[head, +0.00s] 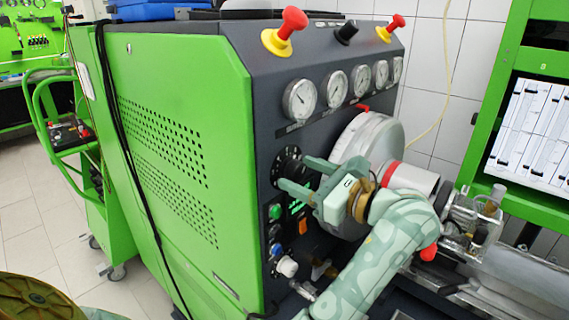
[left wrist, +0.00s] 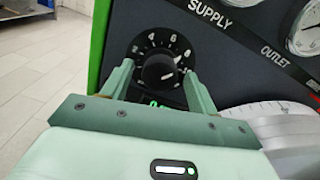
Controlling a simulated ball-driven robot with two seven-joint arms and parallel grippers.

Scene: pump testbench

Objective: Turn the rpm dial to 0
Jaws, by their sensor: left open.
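The rpm dial (left wrist: 158,70) is a black round knob on a black disc with white numbers, set in the dark front panel. In the head view the dial (head: 289,167) sits below the leftmost gauge, partly covered by my gripper. My left gripper (head: 296,174) is open, with its two green fingers pointing at the dial. In the left wrist view the fingers of the left gripper (left wrist: 157,82) stand to the left and right of the knob, and the knob shows free between them. Contact with the knob cannot be told. My right gripper is not in view.
Several round gauges (head: 300,100) line the panel above. A large silver round housing (head: 365,140) stands right beside the gripper. Red emergency knobs (head: 292,22) are on top. Coloured buttons (head: 275,212) and a white knob (head: 287,266) lie below the dial.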

